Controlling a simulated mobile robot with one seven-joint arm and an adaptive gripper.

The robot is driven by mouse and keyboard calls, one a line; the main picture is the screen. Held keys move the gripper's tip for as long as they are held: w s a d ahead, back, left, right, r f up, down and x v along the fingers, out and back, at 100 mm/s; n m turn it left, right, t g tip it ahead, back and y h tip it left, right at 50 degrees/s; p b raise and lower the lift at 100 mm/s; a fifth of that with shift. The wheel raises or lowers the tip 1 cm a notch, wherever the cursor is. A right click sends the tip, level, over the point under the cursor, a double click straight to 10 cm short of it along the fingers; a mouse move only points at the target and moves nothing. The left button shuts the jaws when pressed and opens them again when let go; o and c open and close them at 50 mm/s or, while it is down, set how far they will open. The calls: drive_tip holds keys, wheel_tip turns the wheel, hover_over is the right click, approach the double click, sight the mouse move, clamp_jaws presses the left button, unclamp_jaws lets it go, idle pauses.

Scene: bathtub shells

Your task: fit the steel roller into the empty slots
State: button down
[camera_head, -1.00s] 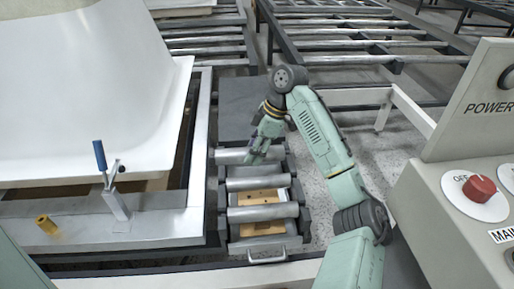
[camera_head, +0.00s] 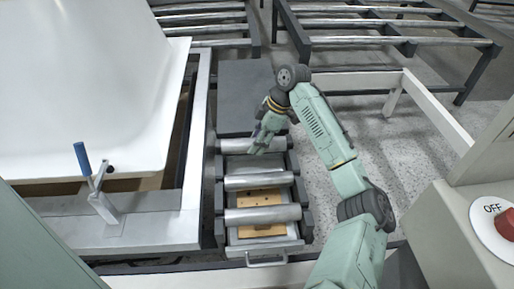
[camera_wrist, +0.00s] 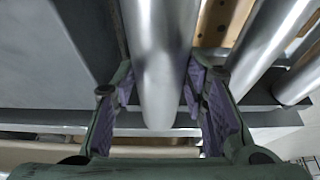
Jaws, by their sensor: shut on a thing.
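The steel roller (camera_head: 232,146) is a smooth grey cylinder lying crosswise at the far end of a short dark-sided roller frame (camera_head: 305,215). My gripper (camera_head: 257,148) reaches down onto it from above and is shut on it, near its right part. In the wrist view the roller (camera_wrist: 160,60) runs between my purple-padded fingers (camera_wrist: 160,105), and its rounded end shows. Two more rollers, the middle one (camera_head: 262,182) and the near one (camera_head: 262,214), lie across the frame. I cannot tell whether the held roller's ends sit in slots.
A brown board with holes (camera_head: 262,198) lies below the nearer rollers. A white tub shell (camera_head: 90,80) stands left on a metal frame with a blue-handled clamp (camera_head: 83,158). A control box (camera_head: 480,190) is at right. Long roller racks (camera_head: 390,40) stand behind.

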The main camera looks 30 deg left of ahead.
drive_tip(key=shift+s+f, duration=0.1)
drive_tip(key=shift+f, duration=1.7)
drive_tip(key=c, duration=1.2)
unclamp_jaws()
drive_tip(key=shift+f, duration=0.2)
drive_tip(key=shift+o, duration=1.1)
drive_tip(key=shift+r, duration=0.25)
